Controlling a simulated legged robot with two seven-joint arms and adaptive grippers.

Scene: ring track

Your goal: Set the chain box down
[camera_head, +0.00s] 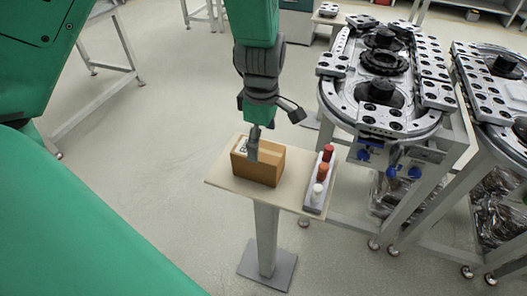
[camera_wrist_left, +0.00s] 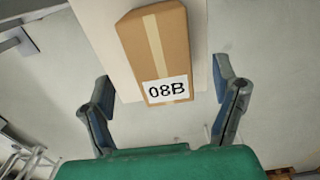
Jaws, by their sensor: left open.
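The chain box is a brown cardboard box (camera_head: 262,166) with a tape strip, resting on a small pale pedestal table (camera_head: 226,181). In the left wrist view the box (camera_wrist_left: 154,45) shows a white label reading "08B". My right gripper is not in view.
Floor to the left is mostly clear.

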